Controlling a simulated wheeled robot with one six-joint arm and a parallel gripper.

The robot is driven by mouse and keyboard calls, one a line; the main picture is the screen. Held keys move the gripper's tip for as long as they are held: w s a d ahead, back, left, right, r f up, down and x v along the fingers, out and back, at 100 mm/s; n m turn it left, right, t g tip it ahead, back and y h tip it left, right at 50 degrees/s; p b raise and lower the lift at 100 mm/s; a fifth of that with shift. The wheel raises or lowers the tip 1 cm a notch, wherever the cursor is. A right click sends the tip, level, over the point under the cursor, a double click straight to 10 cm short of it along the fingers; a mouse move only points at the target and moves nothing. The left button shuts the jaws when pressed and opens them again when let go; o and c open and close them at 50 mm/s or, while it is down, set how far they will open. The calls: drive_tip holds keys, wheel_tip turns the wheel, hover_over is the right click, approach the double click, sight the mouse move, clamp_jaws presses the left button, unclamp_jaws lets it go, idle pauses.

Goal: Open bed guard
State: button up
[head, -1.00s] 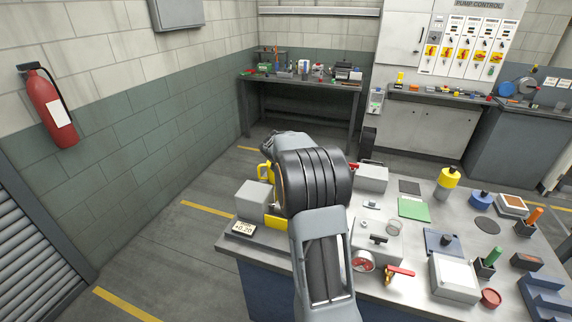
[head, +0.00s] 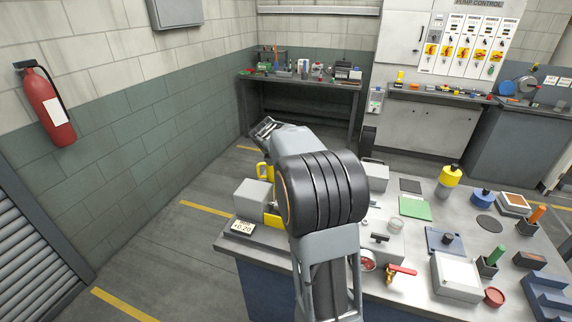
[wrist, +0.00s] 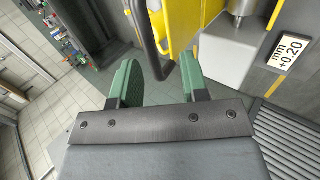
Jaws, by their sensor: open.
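The bed guard is a yellow panel (wrist: 183,38) in the wrist view, with a dark curved bar handle (wrist: 148,40) along its left side. In the head view, yellow parts of it (head: 262,171) show left of my arm, beside a grey block; my arm hides the rest. My gripper (wrist: 159,82) is open, with green fingertips. The handle's lower end appears between the two fingertips in the wrist view, nearer the right one. The fingers are not closed on it, and I cannot tell whether they touch it.
A small sign reading mm +0.20 (wrist: 289,52) is right of the guard in the wrist view. A grey block (head: 252,194) stands at the bench's left end. The bench (head: 412,285) holds several parts right of my arm. Floor is clear at left.

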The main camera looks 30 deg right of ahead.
drive_tip(key=b+v, duration=0.1)
drive_tip(key=v, duration=0.6)
drive_tip(key=shift+s+a+r, duration=0.15)
drive_tip(key=shift+a+r, duration=0.05)
drive_tip(key=s+a+f+m+y, duration=0.3)
drive_tip(key=s+a+f, duration=0.1)
drive_tip(key=s+a, duration=0.5)
drive_tip(key=s+a+f+m+y+b, duration=0.1)
drive_tip(key=s+a+f+m+y, duration=0.2)
drive_tip(key=s+a, duration=0.7)
drive_tip(key=s+f+m, duration=0.1)
drive_tip(key=s+f, duration=0.1)
drive_tip(key=s, duration=0.1)
drive_tip(key=shift+a+f+m, duration=0.3)
